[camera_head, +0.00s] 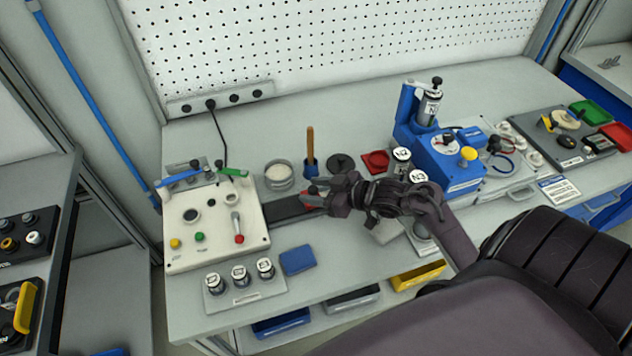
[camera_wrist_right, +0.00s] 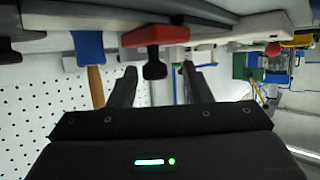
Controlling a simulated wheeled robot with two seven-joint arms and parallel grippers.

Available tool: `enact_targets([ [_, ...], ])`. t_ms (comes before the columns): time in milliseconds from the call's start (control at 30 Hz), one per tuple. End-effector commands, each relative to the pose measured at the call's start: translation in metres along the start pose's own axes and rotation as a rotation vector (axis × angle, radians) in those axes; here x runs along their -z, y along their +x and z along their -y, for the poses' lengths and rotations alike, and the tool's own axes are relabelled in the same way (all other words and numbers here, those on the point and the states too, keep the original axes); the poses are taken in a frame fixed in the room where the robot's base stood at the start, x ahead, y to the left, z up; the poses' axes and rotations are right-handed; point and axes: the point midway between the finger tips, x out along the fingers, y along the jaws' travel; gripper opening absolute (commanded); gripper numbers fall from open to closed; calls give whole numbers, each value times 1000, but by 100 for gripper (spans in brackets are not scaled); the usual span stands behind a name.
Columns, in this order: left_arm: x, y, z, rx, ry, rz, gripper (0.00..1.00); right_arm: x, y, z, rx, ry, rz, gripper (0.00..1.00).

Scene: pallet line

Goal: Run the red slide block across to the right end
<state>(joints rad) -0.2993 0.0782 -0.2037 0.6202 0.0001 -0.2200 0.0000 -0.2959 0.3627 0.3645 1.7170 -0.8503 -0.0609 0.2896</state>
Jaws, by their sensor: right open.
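The red slide block (camera_head: 311,201) sits on a dark rail (camera_head: 281,208) that runs rightward from the white control box. My right gripper (camera_head: 325,192) is at the block and hides the rail's right part. In the right wrist view the red block (camera_wrist_right: 155,35) has a black knob (camera_wrist_right: 154,69) facing the gripper. The right gripper's two fingers (camera_wrist_right: 160,84) are open, one on either side of the knob, with gaps between. My left gripper is not in view.
The white control box (camera_head: 217,225) stands left of the rail. A round dish (camera_head: 279,176) and a wooden-handled tool in a blue holder (camera_head: 310,155) stand behind it. A blue pad (camera_head: 297,260) lies in front. A blue machine (camera_head: 447,158) stands to the right.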

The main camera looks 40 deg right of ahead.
Motion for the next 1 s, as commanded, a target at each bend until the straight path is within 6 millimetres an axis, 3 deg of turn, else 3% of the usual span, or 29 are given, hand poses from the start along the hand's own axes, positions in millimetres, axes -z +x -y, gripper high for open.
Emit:
enact_targets([
  [167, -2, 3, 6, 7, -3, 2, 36, -2, -13, 0, -2, -2, 1, 45],
  [533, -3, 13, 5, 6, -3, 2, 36, -1, -70, 0, -1, -2, 2, 45],
  [700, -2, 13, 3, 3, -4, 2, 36, 0, -78, 0, 0, 0, 2, 45],
  [1000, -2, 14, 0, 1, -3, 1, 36, 2, -75, 1, 0, -23, -4, 44],
])
